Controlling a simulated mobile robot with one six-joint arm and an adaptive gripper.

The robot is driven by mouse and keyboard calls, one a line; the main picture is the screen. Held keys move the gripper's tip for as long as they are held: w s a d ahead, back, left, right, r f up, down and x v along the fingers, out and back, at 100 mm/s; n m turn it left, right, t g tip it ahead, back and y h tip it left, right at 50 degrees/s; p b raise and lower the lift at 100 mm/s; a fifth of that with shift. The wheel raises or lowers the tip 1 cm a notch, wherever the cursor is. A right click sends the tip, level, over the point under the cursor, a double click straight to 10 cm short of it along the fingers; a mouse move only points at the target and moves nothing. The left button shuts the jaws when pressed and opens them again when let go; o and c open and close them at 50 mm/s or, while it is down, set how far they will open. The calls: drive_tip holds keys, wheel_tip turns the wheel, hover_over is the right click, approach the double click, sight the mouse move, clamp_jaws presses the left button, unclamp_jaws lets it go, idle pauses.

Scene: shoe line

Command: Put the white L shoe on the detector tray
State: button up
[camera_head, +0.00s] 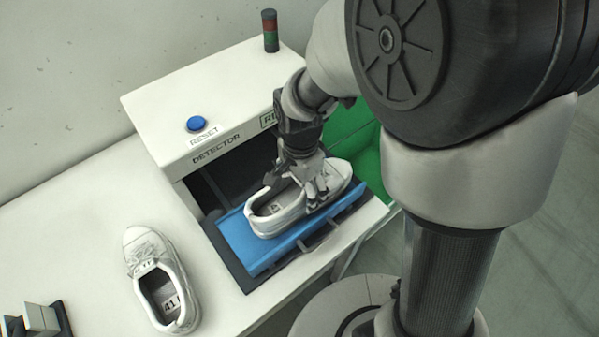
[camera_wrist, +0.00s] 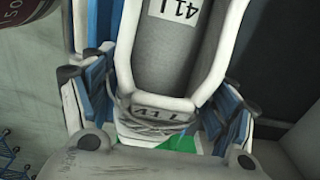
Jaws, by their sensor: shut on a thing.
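A white shoe (camera_head: 277,209) is over the blue detector tray (camera_head: 240,240) in the head view, lengthwise along it. It looks level and close to or touching the tray; I cannot tell if its full weight rests there. My gripper (camera_head: 305,192) comes down from above and is shut on this shoe. In the wrist view the fingers of my gripper (camera_wrist: 160,90) stand on either side of the shoe (camera_wrist: 210,50) near its tongue. An insole label starting with 41 shows there, upside down; its last letter is partly cut off.
Another white shoe (camera_head: 161,278), with a 41 label, lies on the white table (camera_head: 75,235) at left. The white detector housing (camera_head: 225,95) with a blue reset button (camera_head: 196,124) stands behind the tray. A green surface (camera_head: 365,150) lies right of it. A grey-black device (camera_head: 38,320) is at lower left.

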drive_tip(key=shift+r, duration=0.1)
drive_tip(key=o, duration=1.4)
drive_tip(key=shift+o, duration=0.2)
wheel_tip(320, 180, up, 12)
drive_tip(key=p, duration=0.4)
drive_tip(key=shift+p, duration=0.35)
drive_tip(key=s+d+r+n+t, duration=0.4)
drive_tip(key=s+d+r+n, duration=0.7)
drive_tip(key=s, duration=0.2)
drive_tip(key=shift+s+r+t, duration=0.25)
drive_tip(key=shift+s+t, duration=0.05)
